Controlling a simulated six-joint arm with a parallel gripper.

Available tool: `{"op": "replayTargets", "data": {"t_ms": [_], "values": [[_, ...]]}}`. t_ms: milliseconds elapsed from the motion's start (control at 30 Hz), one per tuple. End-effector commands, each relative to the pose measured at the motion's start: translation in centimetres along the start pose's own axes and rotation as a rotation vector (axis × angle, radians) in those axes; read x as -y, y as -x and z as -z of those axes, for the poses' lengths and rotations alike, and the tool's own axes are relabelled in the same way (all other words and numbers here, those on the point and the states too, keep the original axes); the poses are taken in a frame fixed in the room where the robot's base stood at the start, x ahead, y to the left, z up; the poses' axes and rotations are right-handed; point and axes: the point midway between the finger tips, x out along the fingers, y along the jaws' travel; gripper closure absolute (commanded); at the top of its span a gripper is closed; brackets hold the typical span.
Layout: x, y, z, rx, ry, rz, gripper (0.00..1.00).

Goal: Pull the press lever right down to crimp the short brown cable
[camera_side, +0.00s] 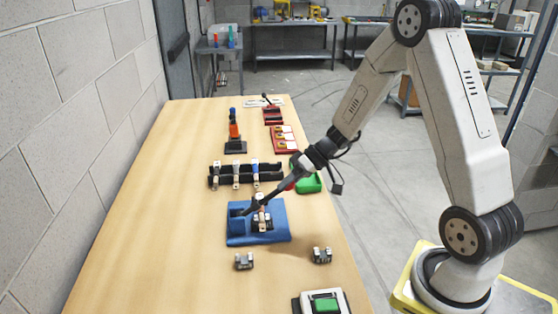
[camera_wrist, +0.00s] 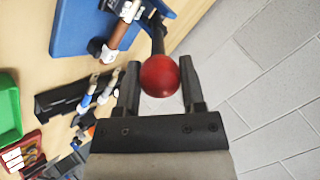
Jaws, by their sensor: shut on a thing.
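The press (camera_side: 240,238) has a blue base near the middle of the bench. The short brown cable (camera_wrist: 122,30) lies on it with pale metal ends; it also shows small in the side view (camera_side: 262,215). The press lever (camera_wrist: 158,38) is a dark rod ending in a red ball knob (camera_wrist: 160,76). My gripper (camera_wrist: 160,82) is shut on the knob, one finger on either side. In the side view the lever leans up and right from the press, its knob partly hidden at my gripper (camera_side: 289,185). How far down it is, I cannot tell exactly.
A dark rack (camera_side: 245,178) with several cables stands behind the press. A green tray (camera_side: 309,180) is behind it to the right. Two small metal holders (camera_side: 244,261) (camera_side: 322,255) stand in front. A green-topped box (camera_side: 325,304) is at the near edge. The bench's left side is clear.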

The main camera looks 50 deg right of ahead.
Motion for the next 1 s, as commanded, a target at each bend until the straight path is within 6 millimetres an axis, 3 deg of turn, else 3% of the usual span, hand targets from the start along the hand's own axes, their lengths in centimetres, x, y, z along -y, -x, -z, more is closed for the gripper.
{"op": "replayTargets", "data": {"t_ms": [300,1000], "values": [[-2.7,-0.6,-2.5,-0.048,0.0,0.052,1.0],[-6.8,-3.2,-5.8,-0.287,0.059,0.3,1.0]]}}
